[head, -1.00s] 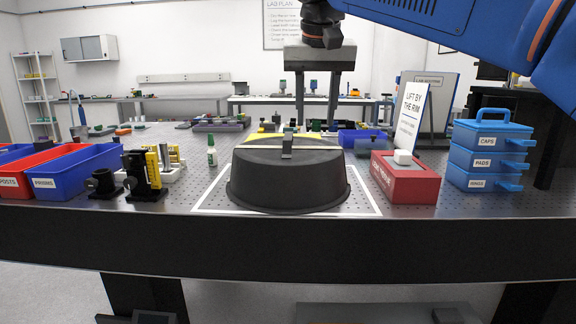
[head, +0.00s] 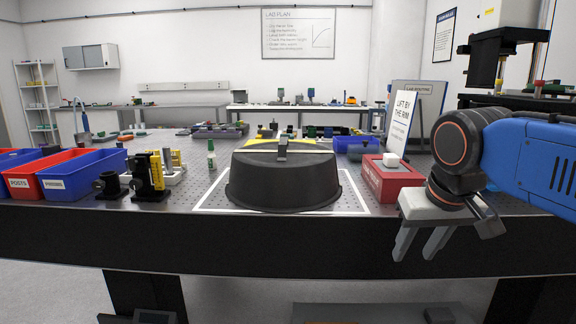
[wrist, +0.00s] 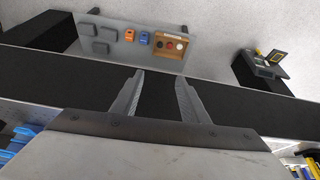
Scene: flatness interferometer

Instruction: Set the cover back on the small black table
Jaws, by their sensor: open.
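The black cover (head: 283,183) is a wide, rounded dome with a small grip on top. It sits rim down inside a white outlined rectangle on the perforated metal table. A black-topped stand (head: 520,101) at the right back may be the small black table; I cannot tell for sure. My gripper (head: 418,246) is open and empty, pointing down in front of the table's front edge, right of the cover and apart from it. In the wrist view my gripper (wrist: 160,84) has nothing between its fingers; the cover does not show there.
A red box (head: 388,177) with a white block and a "LIFT BY THE RIM" sign (head: 402,120) stand right of the cover. Blue (head: 85,175) and red bins and black-and-yellow mounts (head: 150,177) are on the left. A low shelf (wrist: 120,45) holds small items.

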